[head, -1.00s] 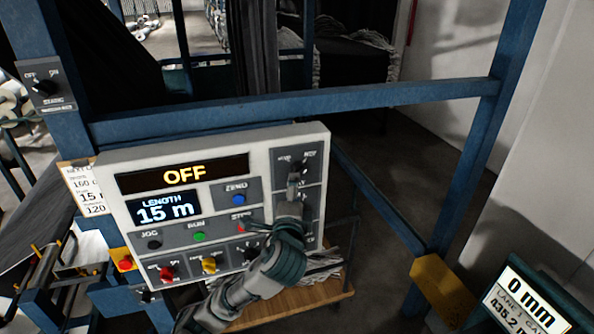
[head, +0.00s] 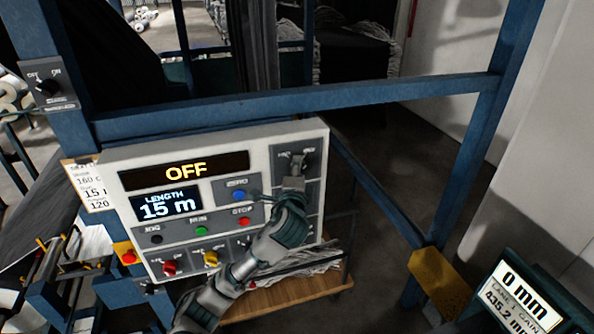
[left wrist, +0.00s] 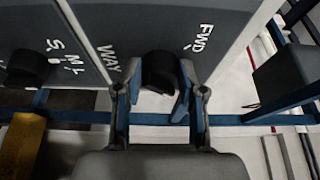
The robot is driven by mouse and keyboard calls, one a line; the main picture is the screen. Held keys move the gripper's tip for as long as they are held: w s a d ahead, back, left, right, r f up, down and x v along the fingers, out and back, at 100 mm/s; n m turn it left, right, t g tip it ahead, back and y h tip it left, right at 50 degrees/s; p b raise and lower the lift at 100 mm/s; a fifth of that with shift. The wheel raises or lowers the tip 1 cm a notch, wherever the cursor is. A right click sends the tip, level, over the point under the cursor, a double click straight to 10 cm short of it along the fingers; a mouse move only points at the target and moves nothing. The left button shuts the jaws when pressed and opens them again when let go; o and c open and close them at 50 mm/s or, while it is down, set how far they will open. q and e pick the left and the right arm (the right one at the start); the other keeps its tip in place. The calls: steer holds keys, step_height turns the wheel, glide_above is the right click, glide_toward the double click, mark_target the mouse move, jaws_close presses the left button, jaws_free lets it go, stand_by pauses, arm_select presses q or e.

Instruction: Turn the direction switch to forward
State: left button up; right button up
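The direction switch is a black knob (left wrist: 160,72) on a dark plate of the control panel, in the left wrist view. Which way the knob points is unclear. My left gripper (left wrist: 158,98) has one finger on each side of the knob; the fingers are apart, the right one very near or touching it. In the head view my left gripper (head: 294,180) is at the panel's upper right and largely covers the switch. My right gripper is not in view.
The white control panel (head: 110,195) shows OFF and 15 m, with blue, green and red buttons and red and yellow knobs. Another black knob (left wrist: 28,65) is left of the switch in the wrist view. A blue frame beam (head: 300,107) runs behind the panel's top.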

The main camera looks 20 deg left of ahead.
arm_select(q)
steer(key=shift+d+f, duration=0.1)
steer(key=shift+f, duration=0.1)
steer(key=shift+c, duration=0.2)
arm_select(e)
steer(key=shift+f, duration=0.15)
